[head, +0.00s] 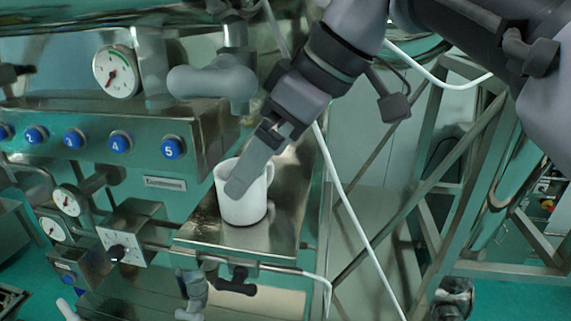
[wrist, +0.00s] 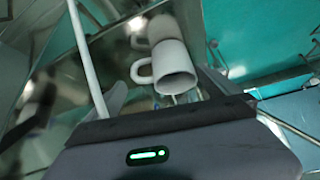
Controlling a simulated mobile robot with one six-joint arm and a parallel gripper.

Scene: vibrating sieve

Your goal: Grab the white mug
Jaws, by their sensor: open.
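The white mug (head: 243,204) stands upright on a small metal shelf (head: 285,225) in the head view, with its handle toward the back right. My gripper (head: 238,185) is open, and one finger overlaps the mug's upper front in that view. The other finger is mostly hidden, and I cannot tell whether the fingers touch the mug. In the wrist view the mug (wrist: 173,68) shows beyond the gripper body, with its handle to the left.
A metal panel with numbered blue buttons (head: 119,143) and a pressure gauge (head: 116,72) stands left of the shelf. A white cable (head: 345,195) hangs just right of it. Valves (head: 236,282) sit below the shelf's front edge. A metal frame (head: 440,180) stands to the right.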

